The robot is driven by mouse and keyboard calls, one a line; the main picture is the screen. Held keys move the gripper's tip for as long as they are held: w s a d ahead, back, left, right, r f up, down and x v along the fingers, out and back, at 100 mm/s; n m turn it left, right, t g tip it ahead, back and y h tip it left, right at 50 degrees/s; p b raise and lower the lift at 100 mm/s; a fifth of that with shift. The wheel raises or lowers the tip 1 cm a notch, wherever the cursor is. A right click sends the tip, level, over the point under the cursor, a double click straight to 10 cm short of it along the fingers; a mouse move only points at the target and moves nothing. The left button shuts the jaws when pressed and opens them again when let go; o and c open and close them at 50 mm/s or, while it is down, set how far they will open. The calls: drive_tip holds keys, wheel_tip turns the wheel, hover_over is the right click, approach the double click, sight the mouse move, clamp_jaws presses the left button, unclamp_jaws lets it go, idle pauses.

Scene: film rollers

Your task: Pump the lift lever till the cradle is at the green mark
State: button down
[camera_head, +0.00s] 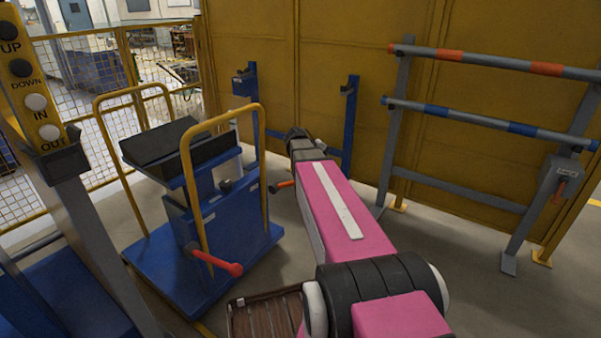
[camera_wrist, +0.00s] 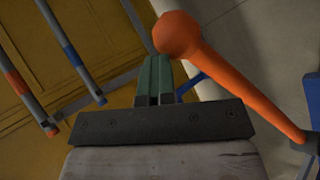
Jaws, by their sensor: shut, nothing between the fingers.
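A blue wheeled lift (camera_head: 222,220) stands left of centre in the head view, with a black cradle-like top (camera_head: 180,146). A red-handled lever (camera_head: 218,263) sticks out low at its front, and a smaller orange-red lever (camera_head: 281,186) shows at its right side. In the wrist view an orange lever with a ball end (camera_wrist: 179,36) lies just right of my gripper (camera_wrist: 154,60), partly overlapping it. I cannot tell whether they touch, or which head-view lever it is. The green fingers are shut and empty; in the head view they are hidden beyond my wrist. I see no green mark.
Yellow rails (camera_head: 190,165) rise on the lift. A rack (camera_head: 455,189) with two banded rollers (camera_head: 490,64) stands on the right by the yellow wall. A button panel (camera_head: 30,88) is at the far left, and a slatted wooden pallet (camera_head: 262,318) lies low in front.

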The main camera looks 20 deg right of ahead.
drive_tip(key=shift+f, duration=0.35)
drive_tip(key=shift+s+d, duration=0.1)
drive_tip(key=f, duration=0.2)
drive_tip(key=s+d+f, duration=0.1)
drive_tip(key=f, duration=0.1)
drive_tip(key=s+f, duration=0.1)
drive_tip(key=shift+s+d+f, duration=0.15)
drive_tip(key=shift+d+f, duration=0.2)
drive_tip(key=shift+f, duration=0.05)
